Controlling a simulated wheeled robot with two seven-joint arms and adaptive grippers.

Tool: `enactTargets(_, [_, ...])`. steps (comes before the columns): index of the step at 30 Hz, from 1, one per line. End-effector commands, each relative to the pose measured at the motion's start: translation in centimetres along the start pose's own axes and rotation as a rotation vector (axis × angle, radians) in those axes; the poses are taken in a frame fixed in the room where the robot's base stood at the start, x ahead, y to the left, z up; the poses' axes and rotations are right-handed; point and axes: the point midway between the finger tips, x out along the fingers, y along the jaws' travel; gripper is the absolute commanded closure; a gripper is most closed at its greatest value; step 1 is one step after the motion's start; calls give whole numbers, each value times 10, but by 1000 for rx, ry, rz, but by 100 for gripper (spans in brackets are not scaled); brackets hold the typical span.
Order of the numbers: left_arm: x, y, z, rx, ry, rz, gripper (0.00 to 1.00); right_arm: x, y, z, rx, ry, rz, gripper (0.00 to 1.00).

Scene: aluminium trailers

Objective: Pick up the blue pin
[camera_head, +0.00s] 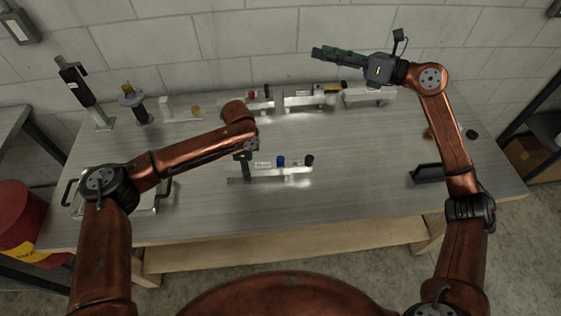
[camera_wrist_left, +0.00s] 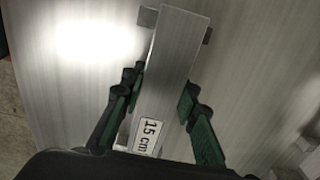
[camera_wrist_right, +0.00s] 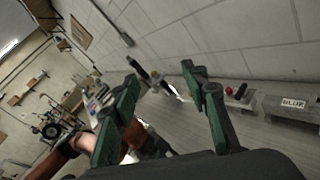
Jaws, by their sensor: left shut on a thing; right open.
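A blue pin (camera_head: 281,161) stands upright on the front aluminium trailer (camera_head: 268,171), near the middle of the table. A black knob (camera_head: 309,160) stands to its right. My left gripper (camera_head: 245,156) is at the trailer's left part, left of the blue pin. In the left wrist view, my left gripper (camera_wrist_left: 162,90) has its fingers on both sides of the trailer's bar (camera_wrist_left: 174,55), by a "15 cm" label (camera_wrist_left: 149,132), and is shut on it. The pin cannot be made out there. My right gripper (camera_head: 335,55) is open and empty, raised near the wall; its spread fingers show in the right wrist view (camera_wrist_right: 160,88).
More trailers (camera_head: 298,99) with coloured pins stand at the table's back; one has a "BLUE" label (camera_wrist_right: 293,104). Black upright devices (camera_head: 138,108) stand at the back left. A black holder (camera_head: 427,174) lies at the right. The table's front middle is clear.

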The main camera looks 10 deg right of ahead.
Motion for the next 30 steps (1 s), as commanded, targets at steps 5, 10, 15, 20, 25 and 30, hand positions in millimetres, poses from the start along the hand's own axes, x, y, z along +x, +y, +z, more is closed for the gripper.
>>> enactTargets(5, [0, 0, 0, 0, 0, 0, 100, 53, 68, -121, -75, 456, 1, 59])
enactTargets(10, [0, 0, 0, -1, 0, 0, 100, 46, 80, -214, -151, 820, -157, 59])
enactTargets(15, [0, 0, 0, -1, 0, 0, 100, 25, 71, -253, -205, 999, -320, 59])
enactTargets(20, [0, 0, 1, -1, 0, 0, 100, 19, 64, -269, -221, 1051, -382, 59])
enactTargets(25, [0, 0, 1, -1, -1, 0, 100, 31, 51, -293, -219, 1055, -386, 59])
enactTargets(30, [0, 0, 0, -1, -1, 0, 100, 43, 41, -311, -220, 1052, -384, 59])
